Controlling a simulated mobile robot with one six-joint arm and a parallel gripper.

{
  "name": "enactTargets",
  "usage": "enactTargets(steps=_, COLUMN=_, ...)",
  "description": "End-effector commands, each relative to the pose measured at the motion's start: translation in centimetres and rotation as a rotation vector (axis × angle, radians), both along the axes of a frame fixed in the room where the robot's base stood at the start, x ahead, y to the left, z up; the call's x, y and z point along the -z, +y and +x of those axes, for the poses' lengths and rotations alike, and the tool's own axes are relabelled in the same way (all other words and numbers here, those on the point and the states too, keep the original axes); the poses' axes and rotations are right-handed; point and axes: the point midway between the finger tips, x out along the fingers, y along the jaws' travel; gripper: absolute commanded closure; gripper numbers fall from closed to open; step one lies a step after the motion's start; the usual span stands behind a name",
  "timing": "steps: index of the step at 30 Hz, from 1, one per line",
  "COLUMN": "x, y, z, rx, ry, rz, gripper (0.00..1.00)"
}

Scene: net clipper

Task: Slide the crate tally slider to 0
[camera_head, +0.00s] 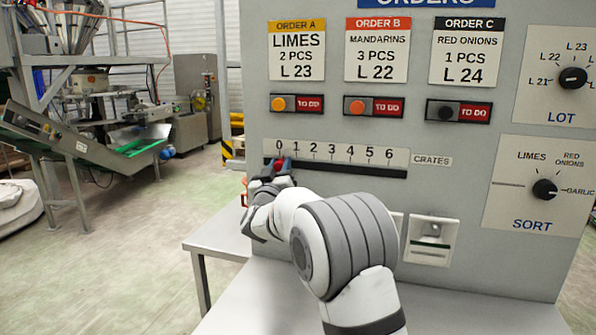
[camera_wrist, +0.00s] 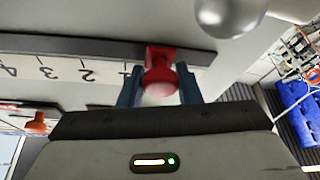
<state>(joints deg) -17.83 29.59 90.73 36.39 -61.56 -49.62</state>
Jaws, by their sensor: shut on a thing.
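The crate tally slider's red knob (camera_head: 280,164) sits at the left end of its dark slot, just below the 0 on the white scale (camera_head: 340,154). My gripper (camera_head: 277,168) is at the knob, partly hidden by my own arm in the head view. In the wrist view, which is turned upside down, the gripper's two blue-grey fingers (camera_wrist: 159,86) are on either side of the red knob (camera_wrist: 160,72), shut on it. The 1, 2 and 3 marks show to the knob's left there; the 0 is hidden behind the knob.
Above the scale are the order cards and the orange button (camera_head: 278,104), red-orange button (camera_head: 357,107) and black button (camera_head: 445,112). The LOT dial (camera_head: 572,78) and SORT dial (camera_head: 545,189) are at right. A rounded grey part (camera_wrist: 228,14) shows near the fingers in the wrist view.

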Motion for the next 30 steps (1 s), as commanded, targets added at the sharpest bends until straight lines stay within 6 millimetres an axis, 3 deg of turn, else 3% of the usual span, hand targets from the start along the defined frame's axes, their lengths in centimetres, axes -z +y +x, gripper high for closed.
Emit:
enactTargets(steps=6, x=0.1, y=1.8, z=0.7, rx=-0.003, ry=0.003, rz=-0.002, gripper=1.0)
enactTargets(steps=17, x=-0.1, y=2.1, z=0.8, rx=-0.006, ry=0.001, rz=-0.002, gripper=1.0)
enactTargets(steps=18, x=-0.1, y=2.1, z=0.8, rx=-0.007, ry=0.002, rz=-0.002, gripper=0.66)
enactTargets(steps=24, x=0.0, y=1.9, z=0.8, rx=-0.003, ry=0.002, rz=-0.002, gripper=0.5)
enactTargets(steps=30, x=0.0, y=1.8, z=0.8, rx=-0.001, ry=0.002, rz=-0.001, gripper=0.48)
